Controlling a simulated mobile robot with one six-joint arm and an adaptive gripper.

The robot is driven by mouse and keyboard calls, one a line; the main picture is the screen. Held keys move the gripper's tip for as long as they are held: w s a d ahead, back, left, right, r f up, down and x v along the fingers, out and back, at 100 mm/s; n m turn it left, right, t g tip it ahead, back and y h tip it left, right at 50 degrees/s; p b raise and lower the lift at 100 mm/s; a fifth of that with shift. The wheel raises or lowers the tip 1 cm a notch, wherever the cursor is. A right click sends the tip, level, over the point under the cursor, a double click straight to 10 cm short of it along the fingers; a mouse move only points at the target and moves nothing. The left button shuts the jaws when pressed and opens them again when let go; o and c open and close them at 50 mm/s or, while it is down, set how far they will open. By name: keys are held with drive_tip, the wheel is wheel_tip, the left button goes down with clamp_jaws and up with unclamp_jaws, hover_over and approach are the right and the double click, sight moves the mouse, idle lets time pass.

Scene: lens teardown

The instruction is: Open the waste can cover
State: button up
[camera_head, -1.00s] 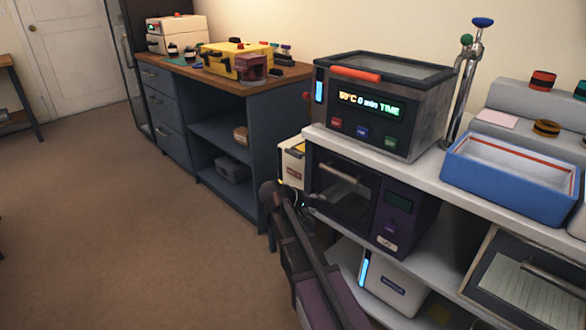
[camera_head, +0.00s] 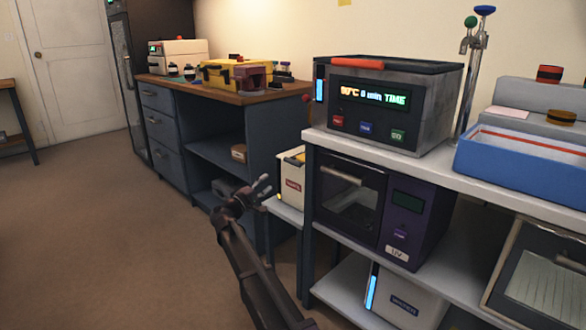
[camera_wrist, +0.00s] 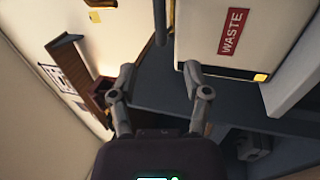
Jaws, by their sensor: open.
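The waste can (camera_head: 291,180) is a cream box with a red label, between the blue cabinet and the white bench. In the wrist view the can (camera_wrist: 200,45) shows its red WASTE label (camera_wrist: 233,31) and a small yellow patch on a dark band. My gripper (camera_head: 264,186) is just left of the can in the head view. In the wrist view my gripper (camera_wrist: 158,78) has its two fingers spread with nothing between them, close to the can's edge. The cover's top is mostly hidden in the head view.
The white bench (camera_head: 440,158) with a heater box (camera_head: 388,105) stands right of the can, with a purple UV unit (camera_head: 405,215) below. The blue cabinet (camera_head: 275,150) stands behind to the left. The brown floor (camera_head: 120,240) at left is clear.

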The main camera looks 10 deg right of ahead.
sight(293, 163)
drive_tip(key=shift+d, duration=0.1)
drive_tip(key=shift+p+x, duration=1.75)
drive_tip(key=shift+x, duration=5.1)
clamp_jaws()
